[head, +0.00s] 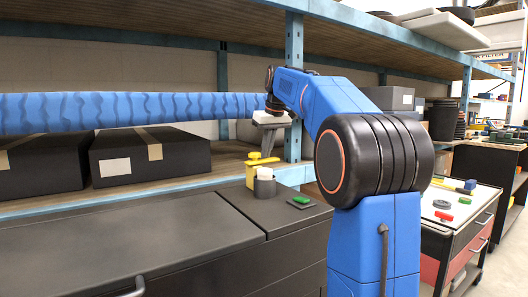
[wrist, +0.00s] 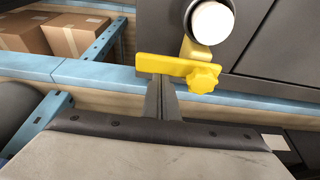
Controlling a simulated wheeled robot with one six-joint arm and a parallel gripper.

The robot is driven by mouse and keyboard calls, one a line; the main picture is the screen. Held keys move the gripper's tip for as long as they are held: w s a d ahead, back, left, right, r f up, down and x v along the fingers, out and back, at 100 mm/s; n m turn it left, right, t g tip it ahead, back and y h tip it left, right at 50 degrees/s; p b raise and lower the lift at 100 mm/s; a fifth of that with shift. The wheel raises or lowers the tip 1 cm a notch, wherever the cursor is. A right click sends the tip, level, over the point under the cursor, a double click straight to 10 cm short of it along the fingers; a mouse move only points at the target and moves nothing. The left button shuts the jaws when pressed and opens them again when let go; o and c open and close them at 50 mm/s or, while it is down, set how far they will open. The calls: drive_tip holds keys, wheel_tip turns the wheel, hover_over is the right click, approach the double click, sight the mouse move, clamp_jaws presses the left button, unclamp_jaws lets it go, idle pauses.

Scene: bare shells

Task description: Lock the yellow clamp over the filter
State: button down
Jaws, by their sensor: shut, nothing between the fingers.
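The yellow clamp (head: 263,161) stands on the dark cabinet top, with a flat bar and a lobed knob. In the wrist view the clamp bar (wrist: 150,65) points left from the knob, to the side of the filter. The filter (head: 265,173) is a white round piece in a dark cup; it also shows in the wrist view (wrist: 211,22), with yellow partly around it. My gripper (head: 266,153) points down at the clamp, shut and empty. In the wrist view its fingertips (wrist: 160,82) are at the bar's lower edge; I cannot tell whether they touch it.
A green button (head: 301,200) sits on the cabinet (head: 170,235) right of the filter. Dark boxes (head: 150,155) stand on the shelf behind. A blue shelf post (head: 293,90) rises close behind my gripper. A tool cart (head: 470,205) stands at the right.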

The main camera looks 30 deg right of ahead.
drive_tip(key=shift+s+d+m, duration=0.1)
drive_tip(key=shift+s+m, duration=0.15)
drive_tip(key=shift+m, duration=0.35)
drive_tip(key=s+m, duration=0.1)
drive_tip(key=m+h, duration=0.1)
drive_tip(key=m, duration=0.1)
drive_tip(key=shift+s, duration=0.35)
drive_tip(key=shift+s+a+m+g+h, duration=0.45)
drive_tip(key=shift+s+a+m, duration=0.3)
drive_tip(key=shift+m, duration=0.85)
drive_tip(key=shift+s+a+m+g+h, duration=0.5)
drive_tip(key=shift+s+m, duration=0.45)
drive_tip(key=shift+m, duration=0.65)
drive_tip(key=shift+s+a+m+g+h, duration=0.3)
drive_tip(key=shift+s+a+m, duration=0.5)
drive_tip(key=shift+m, duration=0.8)
drive_tip(key=shift+s, duration=0.1)
